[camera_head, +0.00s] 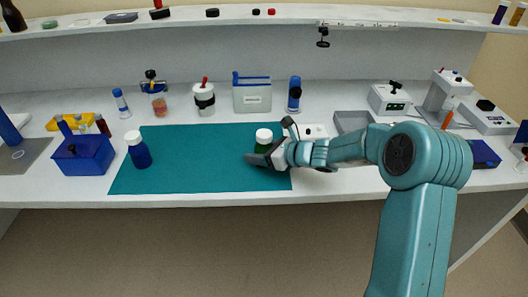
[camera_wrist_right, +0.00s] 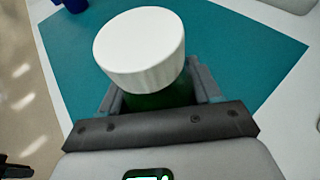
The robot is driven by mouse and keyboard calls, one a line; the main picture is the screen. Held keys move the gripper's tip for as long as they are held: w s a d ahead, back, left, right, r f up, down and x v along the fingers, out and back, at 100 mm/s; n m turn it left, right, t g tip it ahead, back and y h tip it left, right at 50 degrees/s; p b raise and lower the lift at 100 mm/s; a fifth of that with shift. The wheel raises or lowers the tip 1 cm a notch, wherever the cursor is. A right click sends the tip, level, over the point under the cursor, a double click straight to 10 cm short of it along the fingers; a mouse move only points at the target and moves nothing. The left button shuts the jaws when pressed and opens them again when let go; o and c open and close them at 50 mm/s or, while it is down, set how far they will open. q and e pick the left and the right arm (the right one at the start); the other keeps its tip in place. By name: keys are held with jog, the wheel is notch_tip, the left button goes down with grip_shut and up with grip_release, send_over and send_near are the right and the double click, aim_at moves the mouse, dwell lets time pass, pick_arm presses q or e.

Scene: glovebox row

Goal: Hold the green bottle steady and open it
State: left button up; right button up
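The green bottle (camera_head: 263,147) with a white cap (camera_head: 264,135) stands upright near the right end of the teal mat (camera_head: 206,146). My right gripper (camera_head: 262,158) reaches it from the right, with a dark finger across its lower front. In the right wrist view, the white cap (camera_wrist_right: 140,48) stands clear above the fingers. The dark green body (camera_wrist_right: 160,97) fills the space between the two fingers (camera_wrist_right: 160,92), which appear shut on it; the contact itself is partly hidden. The bottle's base is hidden. My left gripper is not in view.
A blue bottle with a white cap (camera_head: 139,151) stands on the mat's left end, beside a blue box (camera_head: 84,156). Bottles, a rack (camera_head: 252,95) and instruments line the back. A grey tray (camera_head: 353,121) lies behind my right arm. The mat's middle is clear.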

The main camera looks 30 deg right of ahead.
jog(key=shift+r, duration=0.1)
jog(key=shift+c, duration=0.7)
notch_tip(320, 180, up, 20)
jog(key=p, duration=0.6)
jog(key=o, duration=0.5)
jog(key=shift+c, duration=0.2)
jog(key=c, duration=0.8)
jog(key=shift+c, duration=0.2)
